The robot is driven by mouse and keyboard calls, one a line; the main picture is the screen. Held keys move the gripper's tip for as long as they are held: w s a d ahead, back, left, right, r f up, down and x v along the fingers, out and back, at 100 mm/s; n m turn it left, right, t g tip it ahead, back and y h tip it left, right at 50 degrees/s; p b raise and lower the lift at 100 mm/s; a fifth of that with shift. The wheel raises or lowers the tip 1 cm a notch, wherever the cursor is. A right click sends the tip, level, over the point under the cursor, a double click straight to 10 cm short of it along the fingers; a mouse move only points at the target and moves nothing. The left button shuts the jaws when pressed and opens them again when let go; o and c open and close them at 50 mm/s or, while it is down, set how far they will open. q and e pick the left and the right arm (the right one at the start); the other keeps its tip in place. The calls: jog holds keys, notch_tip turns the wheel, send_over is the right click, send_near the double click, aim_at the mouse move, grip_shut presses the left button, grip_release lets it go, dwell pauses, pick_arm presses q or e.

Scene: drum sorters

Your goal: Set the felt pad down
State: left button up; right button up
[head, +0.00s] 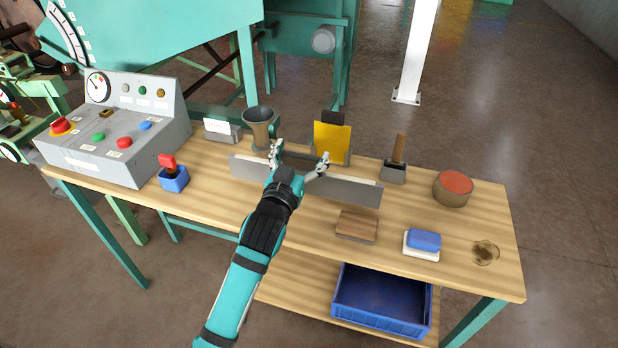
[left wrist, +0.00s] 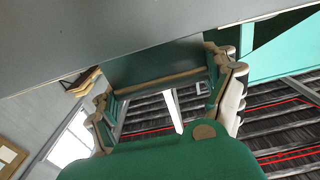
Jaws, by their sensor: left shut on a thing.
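My left gripper (head: 299,160) is above the middle of the table, over a long grey strip (head: 350,190). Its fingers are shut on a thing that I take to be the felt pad. In the left wrist view the fingers (left wrist: 165,85) flank this pad (left wrist: 155,62), a dark green flat piece with a tan edge. In the head view the pad is mostly hidden by the gripper and is only a thin dark piece between the fingertips. My right gripper is not in view.
The wooden table (head: 300,225) carries a control box (head: 120,135), red-handled blue block (head: 172,175), funnel (head: 259,125), yellow card in a stand (head: 332,142), brown block (head: 357,226), blue pad on a white tray (head: 423,241) and red-topped pot (head: 453,188). A blue crate (head: 382,300) sits below.

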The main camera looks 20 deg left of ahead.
aim_at(302, 172)
pick_arm(q)
jog(key=shift+f, duration=0.85)
notch_tip(302, 172, down, 3)
jog(key=shift+r, duration=0.2)
jog(key=shift+f, duration=0.45)
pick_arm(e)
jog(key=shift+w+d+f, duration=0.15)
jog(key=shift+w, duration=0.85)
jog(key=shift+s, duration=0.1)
pick_arm(q)
jog(key=o, duration=1.5)
jog(key=shift+f, duration=0.15)
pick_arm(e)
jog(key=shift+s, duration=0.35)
pick_arm(q)
jog(key=s+b, duration=0.1)
jog(key=s, duration=1.1)
jog(key=shift+a, duration=0.2)
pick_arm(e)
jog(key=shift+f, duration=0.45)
